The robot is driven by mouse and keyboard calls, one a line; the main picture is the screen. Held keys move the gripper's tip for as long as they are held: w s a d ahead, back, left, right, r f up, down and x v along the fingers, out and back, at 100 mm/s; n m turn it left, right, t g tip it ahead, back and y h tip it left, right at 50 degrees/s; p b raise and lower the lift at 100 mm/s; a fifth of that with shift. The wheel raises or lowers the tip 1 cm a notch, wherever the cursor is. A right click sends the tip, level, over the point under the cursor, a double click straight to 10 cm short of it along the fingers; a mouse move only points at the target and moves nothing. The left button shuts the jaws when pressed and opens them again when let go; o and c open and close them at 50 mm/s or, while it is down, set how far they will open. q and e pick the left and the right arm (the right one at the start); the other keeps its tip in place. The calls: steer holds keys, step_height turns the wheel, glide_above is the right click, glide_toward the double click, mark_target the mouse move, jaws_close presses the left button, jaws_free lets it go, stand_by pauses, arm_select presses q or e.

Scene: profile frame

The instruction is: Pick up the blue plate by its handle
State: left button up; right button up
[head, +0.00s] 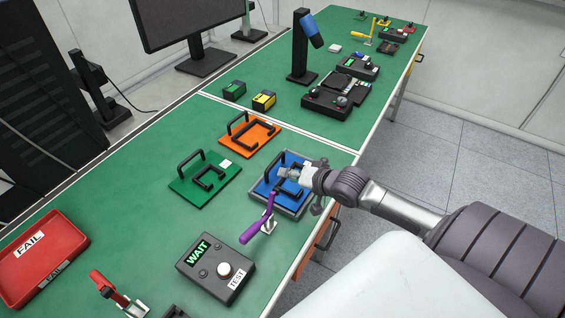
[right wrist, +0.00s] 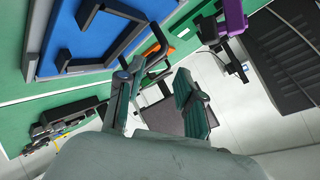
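The blue plate (head: 264,187) lies in a grey frame near the right edge of the green bench. A black handle and a black bracket rise from it, partly hidden by my right gripper (head: 290,174) in the head view. The plate also fills the upper left of the right wrist view (right wrist: 60,35), with black bars on it. In that view the fingers of my right gripper (right wrist: 160,92) are apart, with nothing clearly held between them. The blue plate lies to the left of the fingers there. My left gripper is in neither view.
A purple-handled clamp (head: 251,231) stands close beside the blue plate. Green (head: 187,188) and orange (head: 262,141) plates with black handles lie nearby. A WAIT/TEST box (head: 215,268) and a red FAIL tray (head: 72,262) are nearer. Bare bench lies left of the green plate.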

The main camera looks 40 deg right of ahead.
mark_target(268, 171)
steer(key=x, duration=0.3)
steer(key=shift+w+f, duration=0.25)
steer(key=shift+w, duration=0.05)
steer(key=shift+p+x, duration=0.3)
steer(key=shift+x, duration=0.85)
steer(key=shift+w+a+f+p, duration=0.2)
steer(key=shift+w+p, duration=0.15)
steer(key=shift+w, duration=0.15)
steer(key=shift+w+a+f+p, duration=0.1)
steer(key=shift+w+f+p, duration=0.15)
steer(key=shift+w, duration=0.25)
steer(key=x, duration=0.2)
steer(key=shift+w+f, duration=0.4)
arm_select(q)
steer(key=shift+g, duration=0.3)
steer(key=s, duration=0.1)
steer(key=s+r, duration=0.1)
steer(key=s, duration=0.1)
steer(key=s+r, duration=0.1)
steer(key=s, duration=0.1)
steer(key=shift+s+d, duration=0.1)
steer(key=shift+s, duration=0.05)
arm_select(e)
jaws_close()
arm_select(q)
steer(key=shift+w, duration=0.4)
